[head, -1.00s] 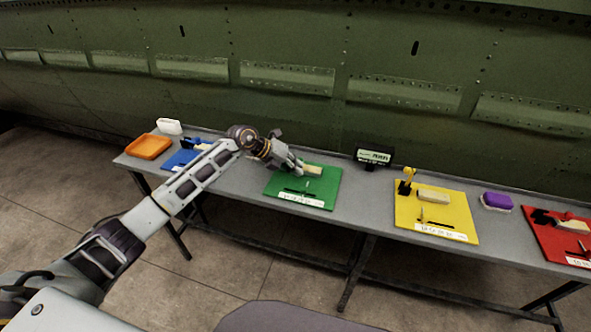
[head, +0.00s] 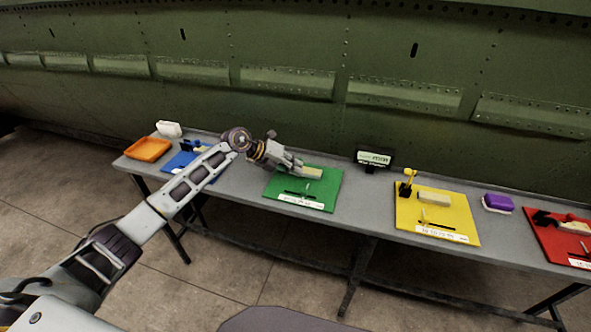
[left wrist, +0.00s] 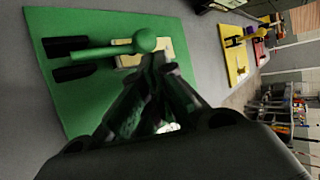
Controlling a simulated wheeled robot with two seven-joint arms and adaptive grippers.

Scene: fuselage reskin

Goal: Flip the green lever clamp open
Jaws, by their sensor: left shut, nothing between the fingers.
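The green board (head: 325,194) lies on the bench, with a pale block (head: 313,173) on it. In the left wrist view, the green lever clamp (left wrist: 112,51) has its arm lying low across the pale block (left wrist: 128,60), with its round green knob (left wrist: 145,40) over the block. Its black mounts (left wrist: 70,73) stand on the green board (left wrist: 45,20). In the head view my gripper hides most of the clamp. My left gripper (head: 300,170) is shut and empty, its tips (left wrist: 161,66) close beside the knob; I cannot tell whether they touch. My right gripper is out of view.
Left on the bench (head: 232,193) are a blue board (head: 183,163), an orange tray (head: 148,148) and a white block (head: 169,129). Right are a small display (head: 375,157), a yellow board (head: 455,213) with its lever upright, a purple-topped block (head: 497,202) and a red board (head: 545,240).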

